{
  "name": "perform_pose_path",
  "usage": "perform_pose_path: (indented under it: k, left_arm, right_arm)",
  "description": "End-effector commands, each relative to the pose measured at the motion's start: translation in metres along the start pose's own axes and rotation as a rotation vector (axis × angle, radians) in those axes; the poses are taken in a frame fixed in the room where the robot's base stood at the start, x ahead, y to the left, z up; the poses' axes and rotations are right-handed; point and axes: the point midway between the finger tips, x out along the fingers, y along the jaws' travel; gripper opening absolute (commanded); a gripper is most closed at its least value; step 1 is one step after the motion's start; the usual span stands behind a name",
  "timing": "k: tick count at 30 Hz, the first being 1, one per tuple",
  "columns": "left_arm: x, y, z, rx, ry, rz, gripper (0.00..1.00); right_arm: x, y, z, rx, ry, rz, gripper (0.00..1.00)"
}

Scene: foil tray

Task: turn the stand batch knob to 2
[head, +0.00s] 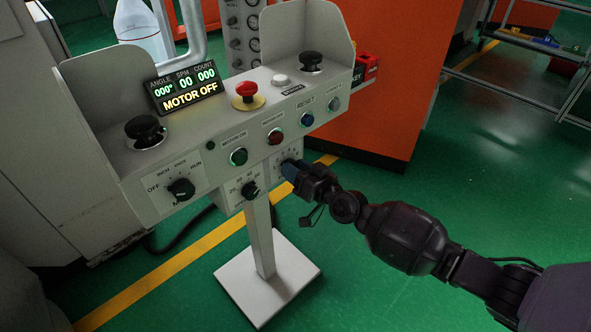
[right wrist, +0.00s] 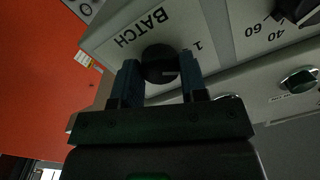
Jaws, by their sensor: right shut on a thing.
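The control stand (head: 222,133) is a grey two-shouldered console on a post. Its batch knob (right wrist: 160,62) is black and round, on a plate marked BATCH that appears inverted in the right wrist view. A "1" shows beside the knob; other numerals are hidden, and I cannot tell its setting. My right gripper (head: 289,170) reaches the plate from the right in the head view and mostly hides the knob there. In the right wrist view its two blue fingers (right wrist: 160,80) are shut on the knob, one on each side. My left gripper is not in view.
A speed knob (head: 250,190) sits left of the batch plate, with a mode knob (head: 181,189) farther left. Green (head: 238,156), red (head: 275,136) and blue (head: 306,119) buttons are just above. A red mushroom button (head: 246,92) stands on top. The display (head: 186,90) reads MOTOR OFF.

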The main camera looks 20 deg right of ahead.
Motion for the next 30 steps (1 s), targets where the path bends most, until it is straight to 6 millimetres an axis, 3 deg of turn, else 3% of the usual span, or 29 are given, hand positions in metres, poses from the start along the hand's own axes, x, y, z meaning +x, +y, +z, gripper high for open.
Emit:
perform_pose_path:
  k: [12, 29, 30]
  left_arm:
    - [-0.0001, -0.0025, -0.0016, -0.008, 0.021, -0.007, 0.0]
    - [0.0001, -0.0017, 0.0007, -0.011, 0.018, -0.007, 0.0]
    - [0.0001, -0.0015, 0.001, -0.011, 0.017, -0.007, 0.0]
  right_arm:
    - [-0.0004, 0.0002, 0.0021, 0.224, 0.005, 0.0, 0.16]
    - [-0.0003, 0.0, 0.0012, 0.266, 0.007, -0.001, 0.16]
    - [-0.0003, 0.0, 0.0013, 0.266, 0.007, -0.001, 0.41]
